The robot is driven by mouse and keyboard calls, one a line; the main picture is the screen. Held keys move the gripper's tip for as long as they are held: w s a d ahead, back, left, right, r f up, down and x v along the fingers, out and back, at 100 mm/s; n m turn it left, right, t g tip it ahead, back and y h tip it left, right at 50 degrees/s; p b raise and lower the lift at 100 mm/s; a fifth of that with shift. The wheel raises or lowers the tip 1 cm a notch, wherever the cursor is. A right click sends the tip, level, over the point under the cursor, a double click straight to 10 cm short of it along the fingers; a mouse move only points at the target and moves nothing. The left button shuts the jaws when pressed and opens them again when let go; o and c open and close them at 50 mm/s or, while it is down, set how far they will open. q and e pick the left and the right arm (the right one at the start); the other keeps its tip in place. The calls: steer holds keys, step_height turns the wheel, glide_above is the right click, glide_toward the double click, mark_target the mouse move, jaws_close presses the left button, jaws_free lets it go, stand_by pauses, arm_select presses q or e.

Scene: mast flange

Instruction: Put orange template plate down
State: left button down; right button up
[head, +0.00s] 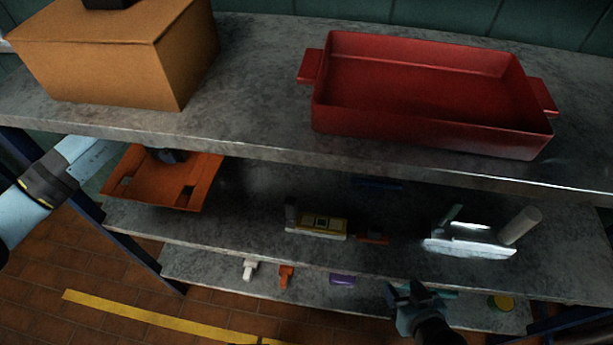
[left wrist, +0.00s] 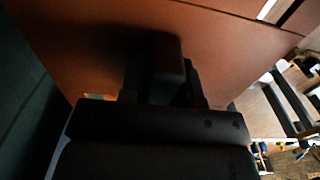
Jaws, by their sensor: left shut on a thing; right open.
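The orange template plate (head: 160,182) is a flat orange sheet with cut-outs, at the left end of the middle shelf (head: 240,228) in the head view. My left gripper (head: 168,155) reaches in from the left, partly hidden under the top shelf, and is shut on the plate. In the left wrist view the plate (left wrist: 215,55) fills the upper part, with the dark gripper (left wrist: 165,75) against it. I cannot tell whether the plate touches the shelf. My right gripper (head: 412,292) is open and empty at the lower right, in front of the lower shelf.
A cardboard box (head: 115,50) and a red tray (head: 420,95) stand on the top shelf (head: 240,85). The middle shelf also holds a yellow-and-white device (head: 318,224) and a shiny metal part (head: 470,240). Small parts, one purple (head: 343,280), lie on the lower shelf (head: 215,272).

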arm_select(q)
steer(key=shift+w, duration=0.1)
steer(key=shift+r, duration=0.15)
steer(key=shift+s+f, duration=0.25)
steer(key=shift+s, duration=0.05)
step_height(320, 180, down, 9)
steer(key=shift+f, duration=0.2)
arm_select(e)
steer(key=shift+s, duration=0.15)
arm_select(q)
steer(key=shift+f+b, duration=0.15)
steer(key=shift+b, duration=0.25)
steer(key=c, duration=0.8)
jaws_free()
steer(key=shift+c, duration=0.2)
arm_select(e)
steer(key=shift+r, duration=0.1)
